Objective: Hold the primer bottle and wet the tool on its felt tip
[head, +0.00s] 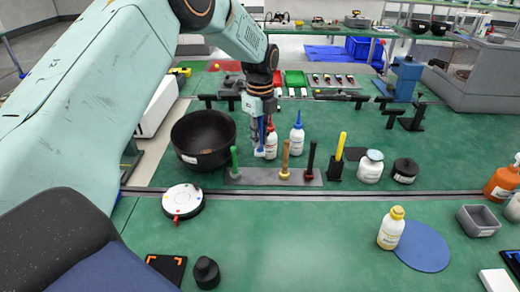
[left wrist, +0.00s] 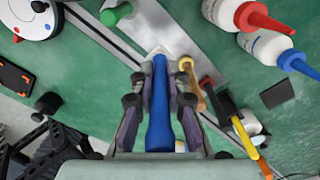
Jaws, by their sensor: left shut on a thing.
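My left gripper (head: 262,118) is shut on a blue-handled tool (left wrist: 160,105) and holds it roughly upright above the rack strip. The tool's pale lower end (head: 259,151) shows below the fingers in the head view. A bottle with a yellow cap (head: 391,230) stands at the front right, on the left edge of a blue round mat. A white bottle with a red nozzle (head: 271,143) is close behind the tool and partly hidden by it; a white bottle with a blue nozzle (head: 297,136) stands to its right. No label here can be read as primer. My right gripper is not in view.
A grey rack strip (head: 325,183) holds green, tan and black handles. A black bowl (head: 203,135) is left of the tool. A yellow handle (head: 340,146) stands in a black block. The blue mat (head: 425,248) is mostly bare. The front middle of the bench is clear.

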